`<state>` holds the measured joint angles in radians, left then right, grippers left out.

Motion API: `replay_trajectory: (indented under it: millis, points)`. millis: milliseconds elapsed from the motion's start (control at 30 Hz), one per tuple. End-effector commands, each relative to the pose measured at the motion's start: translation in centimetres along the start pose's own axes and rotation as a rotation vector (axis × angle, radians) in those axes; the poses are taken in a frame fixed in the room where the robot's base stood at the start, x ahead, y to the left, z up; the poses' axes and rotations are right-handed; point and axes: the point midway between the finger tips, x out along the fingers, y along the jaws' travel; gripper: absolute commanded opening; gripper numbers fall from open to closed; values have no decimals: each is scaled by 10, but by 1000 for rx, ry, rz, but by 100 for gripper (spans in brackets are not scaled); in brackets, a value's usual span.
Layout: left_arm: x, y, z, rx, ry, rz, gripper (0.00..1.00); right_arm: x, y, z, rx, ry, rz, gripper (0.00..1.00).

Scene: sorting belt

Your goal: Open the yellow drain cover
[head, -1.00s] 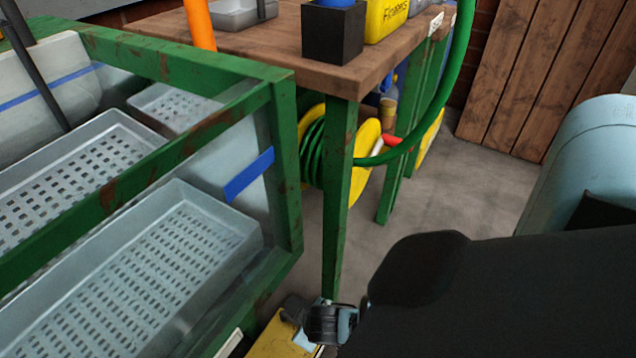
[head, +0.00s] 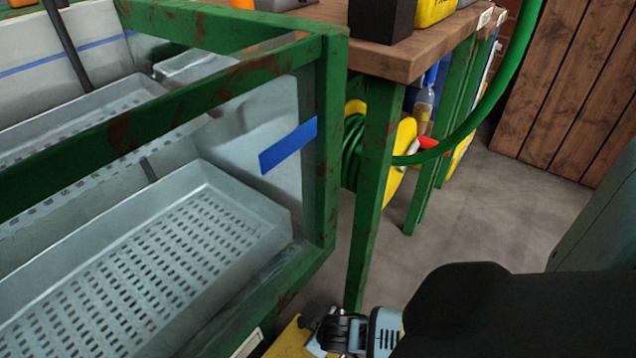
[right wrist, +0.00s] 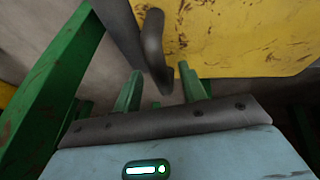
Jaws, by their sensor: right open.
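A yellow panel (head: 287,341), likely the drain cover, shows low at the bottom edge of the head view, partly hidden by my right gripper and the green frame. A scuffed yellow surface (right wrist: 235,40) fills the upper right of the right wrist view. My right gripper (head: 318,334) is at the yellow panel in the head view, open, with nothing visibly held. A dark grey curved bar (right wrist: 152,45) stands in front of the yellow surface in the right wrist view; I cannot tell whether it touches it. My left gripper is not in view.
A rusty green frame (head: 328,150) holds grey perforated trays (head: 240,207) at left. A wooden table (head: 400,62) with green legs stands behind, with a green hose (head: 492,98) on a yellow reel. Grey floor (head: 480,215) is free at the right.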

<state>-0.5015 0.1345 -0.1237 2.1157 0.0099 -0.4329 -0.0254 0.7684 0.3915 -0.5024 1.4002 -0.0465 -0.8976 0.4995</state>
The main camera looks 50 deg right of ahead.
Motion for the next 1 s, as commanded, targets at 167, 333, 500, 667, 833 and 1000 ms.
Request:
replay_trajectory:
  millis: [167, 333, 500, 667, 833, 1000]
  points:
    - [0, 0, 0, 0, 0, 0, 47, 0, 0, 0, 0, 0, 0, 41]
    - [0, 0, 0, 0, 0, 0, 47, 0, 0, 0, 0, 0, 0, 27]
    - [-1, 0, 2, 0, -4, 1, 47, 0, 0, 0, 0, 0, 1, 5]
    - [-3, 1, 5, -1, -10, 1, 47, 0, 0, 0, 0, 0, 0, 0]
    - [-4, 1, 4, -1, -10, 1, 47, 1, 5, 1, -1, -2, 2, 0]
    - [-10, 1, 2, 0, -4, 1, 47, 5, 32, 3, -1, -4, 6, 0]
